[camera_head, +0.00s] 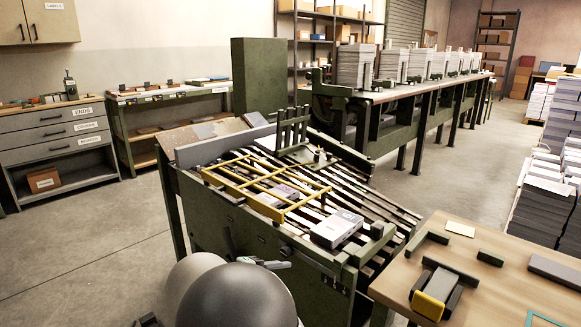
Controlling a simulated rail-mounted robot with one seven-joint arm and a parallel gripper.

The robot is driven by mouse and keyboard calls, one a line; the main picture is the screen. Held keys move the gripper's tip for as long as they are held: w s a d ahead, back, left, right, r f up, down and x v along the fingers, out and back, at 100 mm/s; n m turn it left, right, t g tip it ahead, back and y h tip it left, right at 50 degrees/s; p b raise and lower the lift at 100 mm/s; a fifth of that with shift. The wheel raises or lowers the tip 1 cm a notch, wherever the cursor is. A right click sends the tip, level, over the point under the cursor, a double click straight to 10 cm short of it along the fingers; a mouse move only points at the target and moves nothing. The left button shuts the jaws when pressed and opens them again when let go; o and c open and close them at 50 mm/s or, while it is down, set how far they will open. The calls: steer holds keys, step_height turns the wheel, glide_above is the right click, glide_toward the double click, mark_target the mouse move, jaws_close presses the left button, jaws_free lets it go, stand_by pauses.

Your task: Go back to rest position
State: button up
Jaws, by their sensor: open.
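My gripper (276,264) shows only in small part at the bottom of the view, just beyond a large dark rounded part of my arm that hides the rest. It appears open, with nothing seen in it. It is in front of the green machine (262,238), over its near side. The machine has a slatted sloping top with a yellow frame (240,183) across it. A grey block (337,229) lies on the slats at the right, and another (283,194) lies by the yellow frame. I cannot tell whether my gripper touches the machine.
A wooden table (490,290) with a yellow-ended clamp (434,294) stands at the lower right. Paper stacks (545,200) stand at the right edge. A long bench (400,92) with stacks runs behind. Drawers (59,140) stand at the left. The floor at left is clear.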

steer(key=s+d+r+m+g+y+p, duration=0.25)
steer(key=s+d+r+g+p, duration=0.3)
steer(key=d+r, duration=0.5)
steer(key=s+d+r+m+y+p, duration=0.2)
steer(key=s+r+y+p, duration=0.1)
steer(key=s, duration=0.4)
steer(key=s+d+r+m+g+y+p, duration=0.1)
steer(key=s+d+r+m+y+p, duration=0.2)
steer(key=s+r+p, duration=0.2)
steer(key=s+d+r+m+y+p, duration=0.2)
steer(key=s+r+y+p, duration=0.2)
steer(key=s+p, duration=0.4)
steer(key=shift+s+d+r+m+g, duration=0.2)
steer(key=shift+s+d+m+g, duration=0.15)
steer(key=shift+s, duration=0.5)
